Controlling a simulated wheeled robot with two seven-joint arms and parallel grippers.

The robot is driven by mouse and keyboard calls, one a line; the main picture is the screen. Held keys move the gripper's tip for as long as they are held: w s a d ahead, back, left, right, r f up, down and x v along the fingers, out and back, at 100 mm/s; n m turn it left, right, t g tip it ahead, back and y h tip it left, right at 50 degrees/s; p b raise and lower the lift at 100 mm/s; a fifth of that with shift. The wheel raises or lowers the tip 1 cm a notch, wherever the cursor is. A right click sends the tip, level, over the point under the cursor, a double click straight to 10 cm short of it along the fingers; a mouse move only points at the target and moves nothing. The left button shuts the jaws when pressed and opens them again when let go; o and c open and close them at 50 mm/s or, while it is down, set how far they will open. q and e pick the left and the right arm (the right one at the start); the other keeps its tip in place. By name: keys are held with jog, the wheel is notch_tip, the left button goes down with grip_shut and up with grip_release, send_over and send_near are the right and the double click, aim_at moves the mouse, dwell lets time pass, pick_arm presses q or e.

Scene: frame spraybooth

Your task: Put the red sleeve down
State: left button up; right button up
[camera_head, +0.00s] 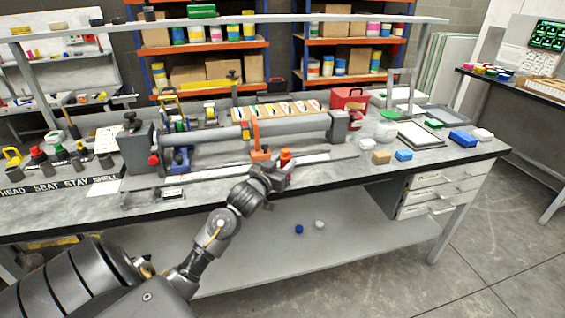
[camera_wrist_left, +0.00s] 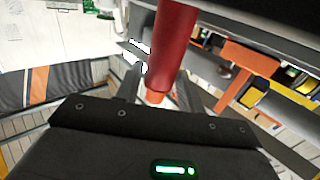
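The red sleeve (camera_wrist_left: 173,45) is a dark red tube with a narrower orange end. In the left wrist view it stands out from between the fingers of my left gripper (camera_wrist_left: 158,95), its orange end down between them. In the head view my left gripper (camera_head: 281,173) is at the bench's front, before the long grey tube fixture. The sleeve shows there as a small orange-red piece (camera_head: 285,156) above the fingers. The fingers appear shut on it; its lower end is hidden. My right gripper is not in view.
The grey tube (camera_head: 215,138) lies across the bench (camera_head: 330,172), with an orange clamp (camera_head: 259,140) beside the sleeve. Capped posts stand behind a "HEAD SEAT STAY SHELL" strip (camera_head: 60,190) at left.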

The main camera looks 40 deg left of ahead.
pick_arm(q)
jog(key=shift+o, duration=1.1)
jog(key=shift+r, duration=0.2)
jog(key=s+d, duration=0.2)
jog(key=s, duration=0.9)
jog(key=shift+s+b, duration=0.4)
jog(key=shift+b, duration=0.05)
